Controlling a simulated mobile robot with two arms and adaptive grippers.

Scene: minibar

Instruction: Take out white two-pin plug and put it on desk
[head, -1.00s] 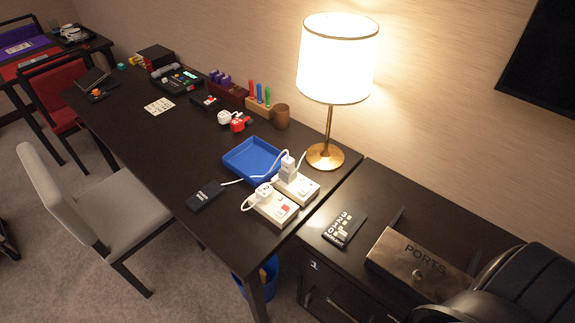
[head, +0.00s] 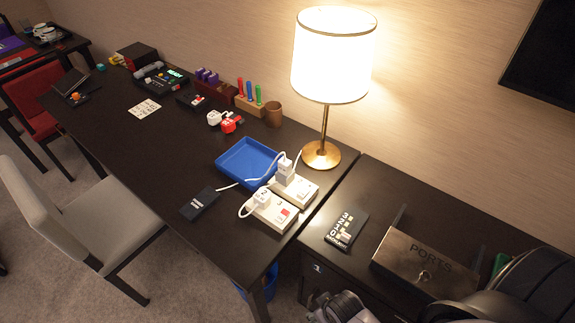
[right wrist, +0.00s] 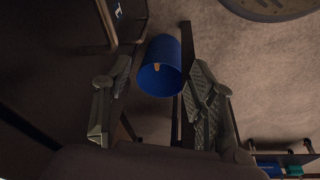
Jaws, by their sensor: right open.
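A white plug (head: 262,198) with a dark mark like a "2" sits in the near white socket box (head: 285,221) at the desk's near right corner. Its white cable loops left. A taller white plug (head: 285,169) stands in the white socket box behind it (head: 308,190). The desk (head: 160,165) is dark. My right gripper (right wrist: 152,112) is open and empty in the right wrist view, its fingers apart above the floor beside the furniture. Part of my right arm shows at the bottom of the head view. My left gripper is not in view.
A blue tray (head: 229,168), a black box (head: 200,204) and a lamp (head: 322,154) stand near the sockets. White (head: 214,118) and red (head: 229,125) plugs lie farther back. A PORTS box (head: 425,270) is at right. A blue bin (right wrist: 160,67) is below. The desk's left middle is clear.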

